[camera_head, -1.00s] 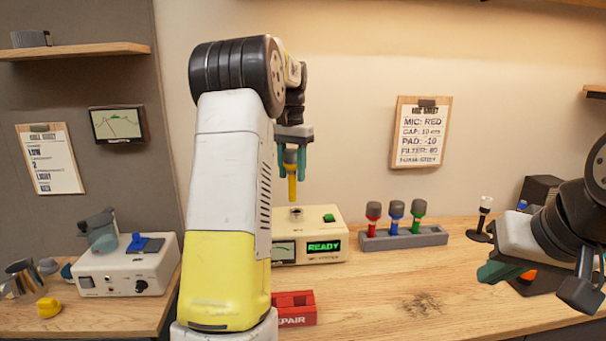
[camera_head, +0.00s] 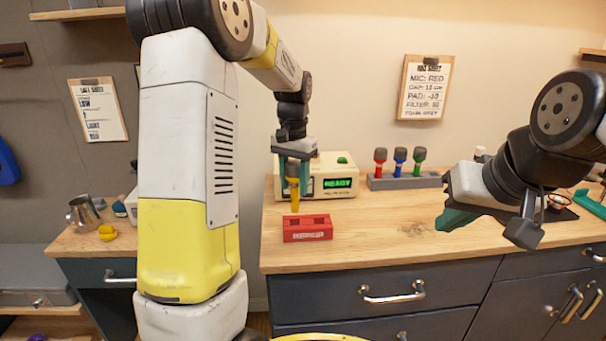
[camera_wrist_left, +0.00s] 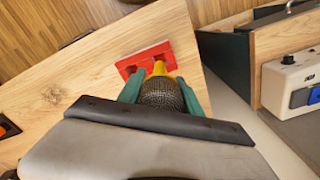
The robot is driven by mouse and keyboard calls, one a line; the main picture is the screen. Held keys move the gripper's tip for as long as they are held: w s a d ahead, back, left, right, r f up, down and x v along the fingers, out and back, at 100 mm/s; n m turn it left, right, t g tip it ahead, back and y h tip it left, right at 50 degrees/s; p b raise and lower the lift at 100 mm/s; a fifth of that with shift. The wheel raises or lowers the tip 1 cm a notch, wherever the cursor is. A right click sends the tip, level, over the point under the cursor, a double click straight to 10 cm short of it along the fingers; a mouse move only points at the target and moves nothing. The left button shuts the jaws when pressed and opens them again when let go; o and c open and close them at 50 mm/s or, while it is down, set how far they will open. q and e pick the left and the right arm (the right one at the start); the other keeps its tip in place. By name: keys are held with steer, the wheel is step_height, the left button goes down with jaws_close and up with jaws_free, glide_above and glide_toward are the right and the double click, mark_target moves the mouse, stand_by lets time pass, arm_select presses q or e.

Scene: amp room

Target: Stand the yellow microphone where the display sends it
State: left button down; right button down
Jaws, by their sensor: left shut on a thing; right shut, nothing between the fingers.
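The yellow microphone (camera_head: 295,199) is upright, handle down, in my left gripper (camera_head: 293,180), which is shut on it. Its dark grille (camera_wrist_left: 162,93) shows between the fingers in the left wrist view. The handle's lower end appears just above the back left part of the red two-socket REPAIR block (camera_head: 308,235); I cannot tell whether it touches. The red block also shows beyond the handle in the wrist view (camera_wrist_left: 130,65). The cream tester's display (camera_head: 338,183) reads READY in green. My right gripper (camera_head: 445,219) is shut and empty over the right side of the bench.
A grey rack (camera_head: 404,182) holds red, blue and green microphones behind the block. The cream tester (camera_head: 343,163) stands behind my left gripper. The bench (camera_head: 390,235) is clear right of the block. A cue sheet (camera_head: 425,88) on the wall reads MIC: RED.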

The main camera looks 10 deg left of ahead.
mark_target(295, 204)
arm_select(q)
steer(key=shift+f, duration=3.6)
steer(key=c, duration=0.7)
jaws_free()
steer(key=shift+r, duration=3.85)
